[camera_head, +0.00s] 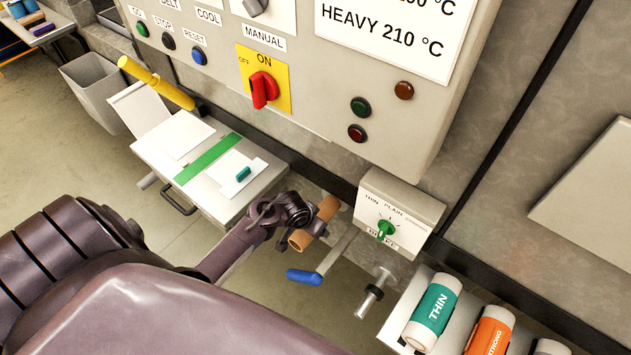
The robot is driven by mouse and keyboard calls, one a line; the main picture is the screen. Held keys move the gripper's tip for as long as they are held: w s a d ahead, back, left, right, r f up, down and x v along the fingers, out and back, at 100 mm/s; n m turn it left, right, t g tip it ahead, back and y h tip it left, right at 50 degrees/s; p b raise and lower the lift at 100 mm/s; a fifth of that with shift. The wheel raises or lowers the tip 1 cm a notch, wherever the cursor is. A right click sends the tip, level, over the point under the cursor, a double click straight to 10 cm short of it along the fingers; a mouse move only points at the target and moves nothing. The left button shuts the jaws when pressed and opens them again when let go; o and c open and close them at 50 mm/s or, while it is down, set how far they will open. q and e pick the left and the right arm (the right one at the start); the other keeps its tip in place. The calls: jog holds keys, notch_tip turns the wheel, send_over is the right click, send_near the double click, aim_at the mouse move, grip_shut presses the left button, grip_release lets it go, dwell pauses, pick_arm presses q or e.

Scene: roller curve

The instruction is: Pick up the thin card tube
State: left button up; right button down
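A white tube with a green THIN label (435,312) lies tilted in a rack at the lower right. My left gripper (294,214) is well to the left of it, beside a plain brown tube (315,223) below the control box. The gripper's dark fingers overlap the brown tube's left side. I cannot tell whether they grip it or only pass in front of it. The brown tube carries no readable label. My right gripper is not in view.
An orange STRONG tube (490,331) sits beside the THIN tube. A crank with a blue handle (304,276) and a metal peg (376,292) stick out near the gripper. A small dial box (398,213) is close on the right. A white-topped table (205,168) stands left.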

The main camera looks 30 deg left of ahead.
pick_arm(q)
jog(key=shift+c, duration=0.6)
jog(key=c, duration=0.9)
jog(key=shift+c, duration=0.3)
jog(key=shift+r+p, duration=0.25)
jog(key=shift+p, duration=0.1)
